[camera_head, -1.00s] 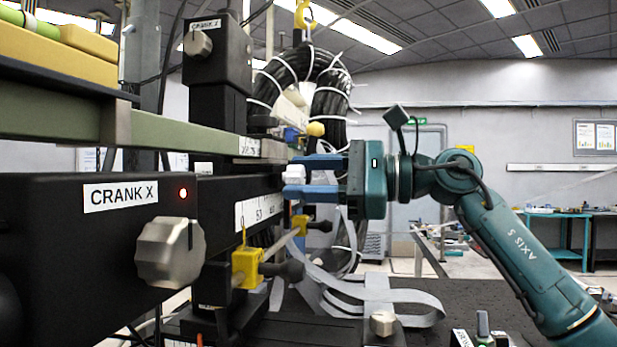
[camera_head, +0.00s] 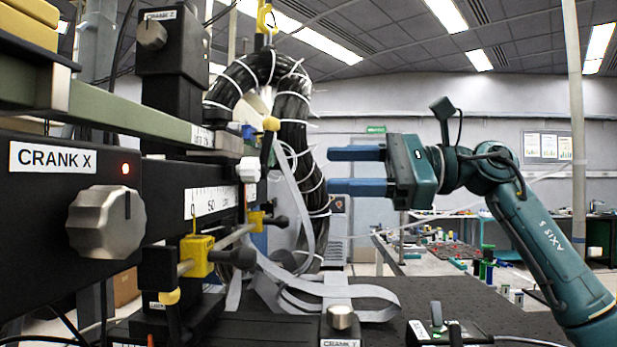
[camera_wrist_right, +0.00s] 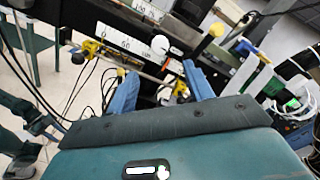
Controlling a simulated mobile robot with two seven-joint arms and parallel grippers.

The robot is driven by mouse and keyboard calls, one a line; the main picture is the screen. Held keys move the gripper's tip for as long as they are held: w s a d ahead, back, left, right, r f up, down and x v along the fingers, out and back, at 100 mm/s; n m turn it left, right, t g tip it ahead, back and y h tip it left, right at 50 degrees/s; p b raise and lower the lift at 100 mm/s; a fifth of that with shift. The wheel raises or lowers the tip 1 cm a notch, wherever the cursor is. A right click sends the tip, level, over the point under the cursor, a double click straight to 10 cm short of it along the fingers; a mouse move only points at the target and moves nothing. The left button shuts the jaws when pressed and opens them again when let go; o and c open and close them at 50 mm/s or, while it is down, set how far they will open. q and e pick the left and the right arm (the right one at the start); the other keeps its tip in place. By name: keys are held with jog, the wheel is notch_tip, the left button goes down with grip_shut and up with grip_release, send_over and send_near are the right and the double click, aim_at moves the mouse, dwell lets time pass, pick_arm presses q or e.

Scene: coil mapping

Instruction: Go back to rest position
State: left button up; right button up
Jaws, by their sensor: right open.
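My right gripper (camera_head: 357,170) is open and empty, with two blue fingers pointing left in the head view. It is held in the air to the right of the black measuring rig, and a gap shows between its fingertips and the rig. A white knob (camera_head: 248,169) is on the rig just left of the fingers. In the right wrist view the blue fingers (camera_wrist_right: 160,92) are spread apart, with the white knob (camera_wrist_right: 160,44) beyond them. My left gripper is in neither view.
The rig carries the CRANK X knob (camera_head: 106,221), a ruler scale (camera_head: 210,201) and a yellow clamp (camera_head: 197,256). A thick black cable bundle (camera_head: 292,130) hangs behind. Grey ribbon cables (camera_head: 340,292) lie on the dark table (camera_head: 480,305). The air around my right arm looks clear.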

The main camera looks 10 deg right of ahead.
jog(key=shift+s+d, duration=0.2)
jog(key=shift+d, duration=0.6)
